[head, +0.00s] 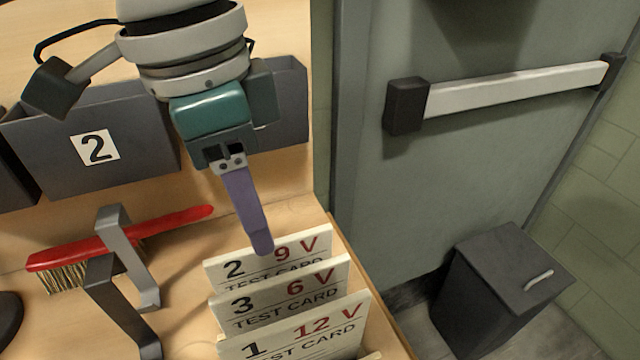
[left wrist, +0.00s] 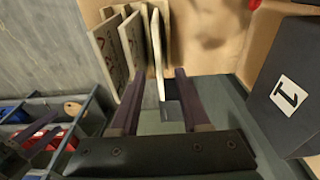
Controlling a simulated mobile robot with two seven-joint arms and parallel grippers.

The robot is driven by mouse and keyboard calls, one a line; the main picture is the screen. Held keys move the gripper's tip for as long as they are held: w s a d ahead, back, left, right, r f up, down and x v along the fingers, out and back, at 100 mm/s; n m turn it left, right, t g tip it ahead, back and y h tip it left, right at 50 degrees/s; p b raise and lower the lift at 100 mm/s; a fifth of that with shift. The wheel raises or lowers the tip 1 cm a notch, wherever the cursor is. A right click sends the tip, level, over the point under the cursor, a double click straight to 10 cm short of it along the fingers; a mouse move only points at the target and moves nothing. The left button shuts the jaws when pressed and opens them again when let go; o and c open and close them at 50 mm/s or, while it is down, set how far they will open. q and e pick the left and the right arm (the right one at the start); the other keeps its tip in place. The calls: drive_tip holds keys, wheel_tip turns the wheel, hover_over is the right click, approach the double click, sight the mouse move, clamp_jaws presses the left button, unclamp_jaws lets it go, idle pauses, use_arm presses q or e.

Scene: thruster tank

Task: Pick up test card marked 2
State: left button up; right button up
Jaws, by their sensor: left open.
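The test card marked 2 (head: 287,253), labelled 9 V, stands upright at the back of a row of cards. In the left wrist view it seems to be the pale card seen edge-on (left wrist: 158,55). My left gripper (head: 262,248) points down at its top edge, with one purple finger overlapping the card in the head view. In the left wrist view the gripper (left wrist: 156,76) is open, with the card's edge between its spread fingers. I cannot tell whether either finger touches it. My right gripper is not in view.
Test card 3 (head: 300,287) and test card 1 (head: 305,328) stand close in front. A red brush (head: 80,255) and grey brackets (head: 125,255) lie to the left. A grey bin marked 2 (head: 50,150) is behind. A dark box (head: 500,290) stands by the door (head: 460,190).

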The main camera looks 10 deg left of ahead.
use_arm(q)
drive_tip(key=f, duration=0.3)
drive_tip(key=d+f, duration=0.1)
drive_tip(key=f, duration=0.1)
drive_tip(key=shift+w+f, duration=0.25)
drive_tip(key=shift+f, duration=0.1)
clamp_jaws()
idle(1.1)
